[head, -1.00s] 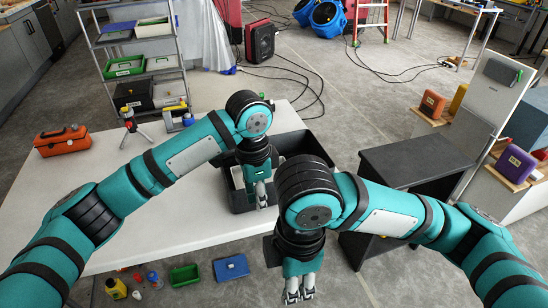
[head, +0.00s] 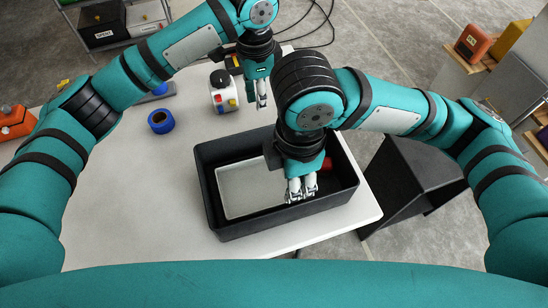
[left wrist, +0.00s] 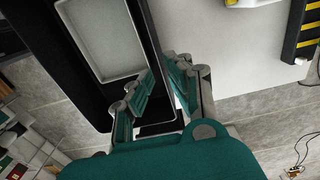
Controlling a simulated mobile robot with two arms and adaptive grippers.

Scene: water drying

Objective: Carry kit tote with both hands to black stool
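The kit tote (head: 222,226) is a black open box on the white table, holding a pale grey tray (head: 245,190) and a red object (head: 326,164). My left gripper (head: 262,100) points down by the tote's far side, apart from the rim in the head view. In the left wrist view its fingers (left wrist: 160,68) are spread, with the tote's rim showing between them. My right gripper (head: 302,192) appears over the tote's right part; its finger gap is unclear and no held object shows. The black stool (head: 415,172) stands on the floor right of the table.
A blue tape roll (head: 161,121), a white block with coloured parts (head: 223,92) and an orange toolbox (head: 15,122) are on the white table (head: 120,215). A shelf rack (head: 105,28) is at the back left. Orange and yellow cases are at the right.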

